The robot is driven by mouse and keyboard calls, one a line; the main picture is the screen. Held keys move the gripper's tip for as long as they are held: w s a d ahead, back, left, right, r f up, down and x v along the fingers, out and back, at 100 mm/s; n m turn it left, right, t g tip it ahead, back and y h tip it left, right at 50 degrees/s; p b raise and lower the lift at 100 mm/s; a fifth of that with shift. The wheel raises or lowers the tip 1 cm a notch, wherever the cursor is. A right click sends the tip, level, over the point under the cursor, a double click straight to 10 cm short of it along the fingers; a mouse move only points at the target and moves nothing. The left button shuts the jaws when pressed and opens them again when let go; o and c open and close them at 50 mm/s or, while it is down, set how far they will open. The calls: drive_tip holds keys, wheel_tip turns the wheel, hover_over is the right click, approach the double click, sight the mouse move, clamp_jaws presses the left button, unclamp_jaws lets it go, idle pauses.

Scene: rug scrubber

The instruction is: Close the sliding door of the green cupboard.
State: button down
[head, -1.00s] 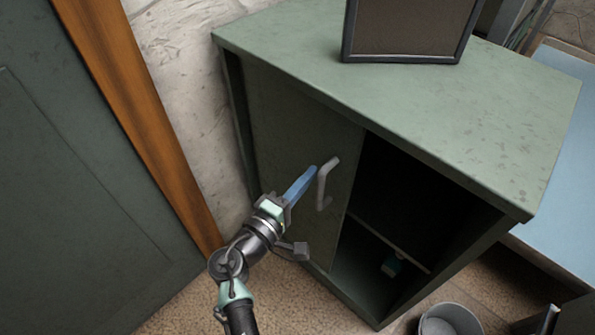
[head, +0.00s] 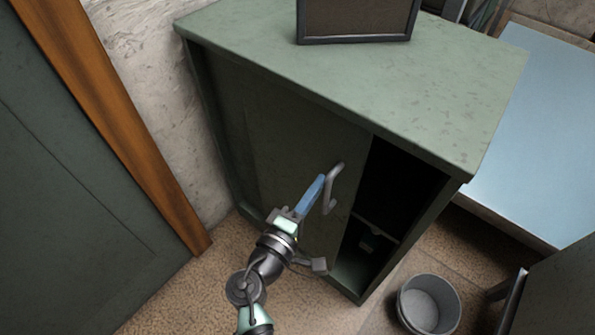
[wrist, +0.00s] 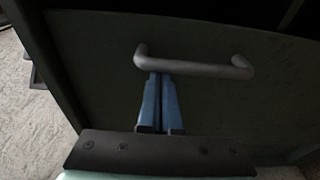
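The green cupboard (head: 450,145) stands in the middle of the head view. Its sliding door (head: 285,150) is partly open, with a dark gap (head: 395,190) at the right end of the front. The door has a grey bar handle (head: 330,190), which also shows in the wrist view (wrist: 195,66). My gripper (head: 319,180) has blue fingers, closed together with nothing seen between them. In the wrist view the fingertips (wrist: 160,77) are against or very close to the handle bar near its left post. In the head view they are at the handle's left side.
A framed board (head: 355,18) stands on the cupboard top. A grey bucket (head: 428,303) is on the floor before the cupboard's right corner. A light blue surface (head: 540,130) is to the right. A wooden post (head: 110,120) and dark green panel (head: 70,190) are at left.

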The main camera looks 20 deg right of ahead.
drive_tip(key=s+d, duration=0.8)
drive_tip(key=s, duration=0.2)
drive_tip(key=shift+s, duration=0.35)
drive_tip(key=w+a, duration=0.2)
drive_tip(key=w, duration=0.2)
drive_tip(key=v, duration=1)
